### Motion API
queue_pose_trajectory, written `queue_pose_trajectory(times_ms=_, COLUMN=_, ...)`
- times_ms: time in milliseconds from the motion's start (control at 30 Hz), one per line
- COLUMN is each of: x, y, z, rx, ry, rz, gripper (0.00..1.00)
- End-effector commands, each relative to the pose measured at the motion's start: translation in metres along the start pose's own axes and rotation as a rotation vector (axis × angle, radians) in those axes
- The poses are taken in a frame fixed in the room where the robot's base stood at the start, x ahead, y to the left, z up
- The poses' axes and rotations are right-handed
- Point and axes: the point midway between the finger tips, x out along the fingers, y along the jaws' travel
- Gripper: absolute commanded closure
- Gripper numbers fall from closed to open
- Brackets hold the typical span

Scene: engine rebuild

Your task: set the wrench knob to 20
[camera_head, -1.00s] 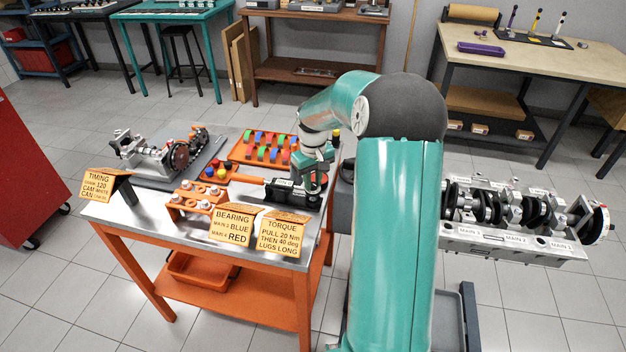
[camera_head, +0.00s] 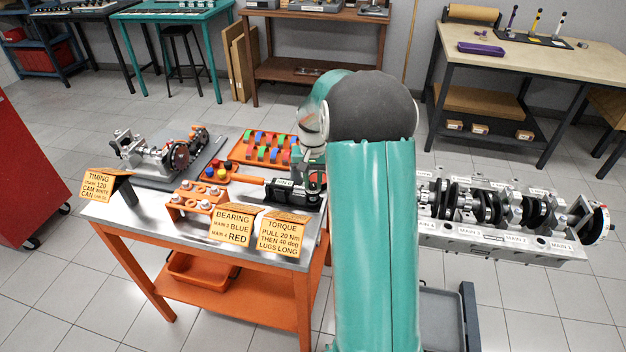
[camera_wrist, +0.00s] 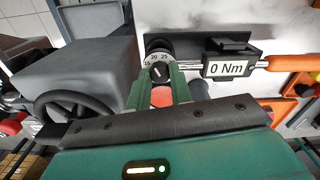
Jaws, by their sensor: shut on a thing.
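The torque wrench lies on the steel-topped bench, with an orange handle (camera_head: 249,179) and a dark display housing (camera_head: 281,186). In the wrist view its display (camera_wrist: 228,68) reads 0 Nm. The mark's exact setting is too small to tell. My gripper (camera_wrist: 162,82) is shut on the knob, one green finger on each side. In the head view my arm hides part of the gripper and the knob.
An orange tray of coloured pieces (camera_head: 246,148) stands behind the wrench. The orange rack (camera_head: 189,199), torque card (camera_head: 283,236) and bearing card (camera_head: 233,224) stand in front. An engine block (camera_head: 500,238) lies right of my arm. A dark grey block (camera_wrist: 85,75) is close left of my gripper.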

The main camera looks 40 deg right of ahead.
Motion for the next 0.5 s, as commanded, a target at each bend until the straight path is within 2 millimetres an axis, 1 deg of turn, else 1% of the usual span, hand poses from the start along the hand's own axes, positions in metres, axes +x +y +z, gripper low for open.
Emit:
queue_pose_trajectory(times_ms=200, x=-0.0002, y=0.0001, z=-0.0002, rx=0.077, ry=0.001, rz=0.001, gripper=1.0)
queue_pose_trajectory(times_ms=500, x=-0.0001, y=0.0001, z=-0.0001, rx=0.101, ry=0.0, rz=0.0, gripper=1.0)
